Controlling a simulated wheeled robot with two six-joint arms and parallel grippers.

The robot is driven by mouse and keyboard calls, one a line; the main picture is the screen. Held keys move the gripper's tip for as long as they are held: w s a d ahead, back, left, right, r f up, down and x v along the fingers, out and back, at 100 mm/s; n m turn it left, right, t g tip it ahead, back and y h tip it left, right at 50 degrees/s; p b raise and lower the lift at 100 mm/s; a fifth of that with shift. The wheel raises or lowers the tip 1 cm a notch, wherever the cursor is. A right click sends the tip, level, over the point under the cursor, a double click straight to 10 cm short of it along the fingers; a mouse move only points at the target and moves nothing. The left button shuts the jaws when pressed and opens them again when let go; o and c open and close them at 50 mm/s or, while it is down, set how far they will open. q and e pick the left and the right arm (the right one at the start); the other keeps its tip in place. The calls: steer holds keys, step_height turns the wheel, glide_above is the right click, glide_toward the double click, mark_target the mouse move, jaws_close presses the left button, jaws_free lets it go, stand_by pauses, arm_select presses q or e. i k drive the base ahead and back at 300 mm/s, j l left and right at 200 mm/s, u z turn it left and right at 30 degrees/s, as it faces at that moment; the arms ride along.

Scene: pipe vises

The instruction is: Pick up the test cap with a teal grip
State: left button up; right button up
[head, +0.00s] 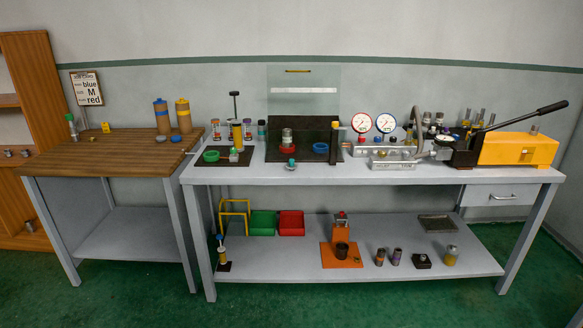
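A small cap with a teal grip (291,163) stands near the front edge of the grey bench (380,176), in front of the black tray with a red ring and a blue ring. It is small in the picture, so its lower part is hard to make out. Neither of my grippers shows in the head view.
A clear shield (304,92) rises behind the black tray (306,157). A green ring (211,156) lies on a dark mat at the left. Two gauges (362,123) and a yellow pump (517,149) with a long black lever stand at the right. A wooden-topped table (105,153) is at left.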

mark_target(292, 166)
steer(key=i+l, duration=0.15)
steer(key=i, duration=0.2)
steer(key=i+l, duration=0.1)
steer(key=i, duration=0.3)
steer(key=i+l+u, duration=0.1)
steer(key=i, duration=0.25)
